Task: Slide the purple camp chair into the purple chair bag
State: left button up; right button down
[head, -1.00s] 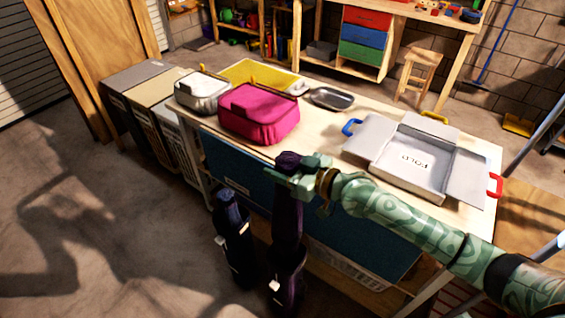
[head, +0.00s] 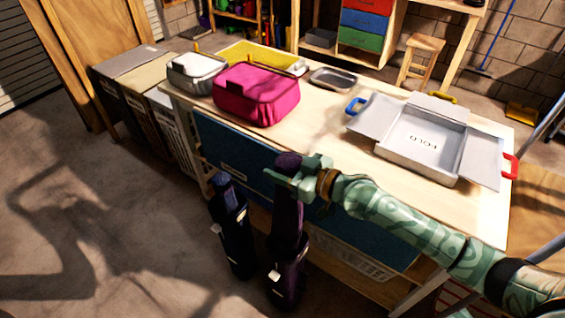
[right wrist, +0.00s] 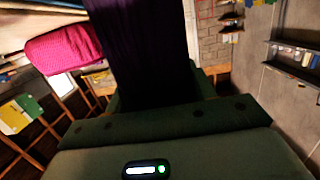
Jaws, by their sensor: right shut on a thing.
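The purple camp chair (head: 289,215) is a dark, slim upright bundle. My right gripper (head: 283,179) is shut on it just below its top end. Its lower part goes down into the mouth of the dark purple chair bag (head: 288,272), which stands upright on the floor with a white tag on its side. How deep the chair sits is hidden by the bag. In the right wrist view the chair's purple cloth (right wrist: 140,45) rises between the dark fingers. My left gripper is not in view.
A similar dark navy bundle in a tagged bag (head: 232,238) stands close at the left. The table (head: 340,130) behind carries a pink case (head: 256,95), a grey container (head: 196,72) and an open grey folding box (head: 420,140). Free floor lies at the left.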

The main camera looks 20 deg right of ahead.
pick_arm(q)
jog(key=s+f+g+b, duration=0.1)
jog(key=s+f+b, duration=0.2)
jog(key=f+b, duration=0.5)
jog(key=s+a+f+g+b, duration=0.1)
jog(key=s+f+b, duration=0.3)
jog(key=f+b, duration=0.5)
jog(key=shift+b, duration=0.95)
dwell(0.8)
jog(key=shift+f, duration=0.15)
